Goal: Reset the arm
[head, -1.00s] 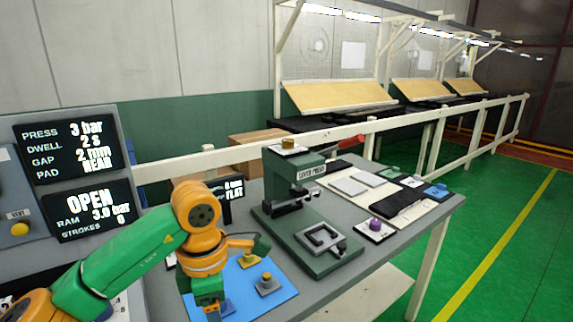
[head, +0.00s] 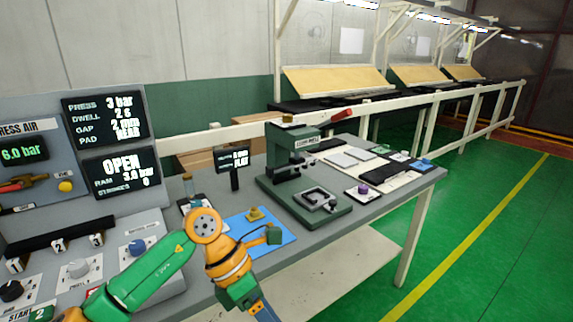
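My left arm (head: 145,275) enters from the lower left, green with an orange elbow joint. Its orange and green forearm (head: 229,264) points down past the near edge of the bench, in front of a blue mat (head: 287,246). A small green part (head: 274,235) juts out from its side over the mat. The end of this arm runs out of the bottom of the picture, so its fingertips are hidden. My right arm and gripper do not show.
A green lever press (head: 290,165) with a red-tipped lever stands on the grey bench (head: 425,181). A control panel with screens (head: 106,117) and knobs (head: 78,268) is at left. Yellow-topped pieces (head: 256,214) lie on the mat. Green floor (head: 480,240) is clear at right.

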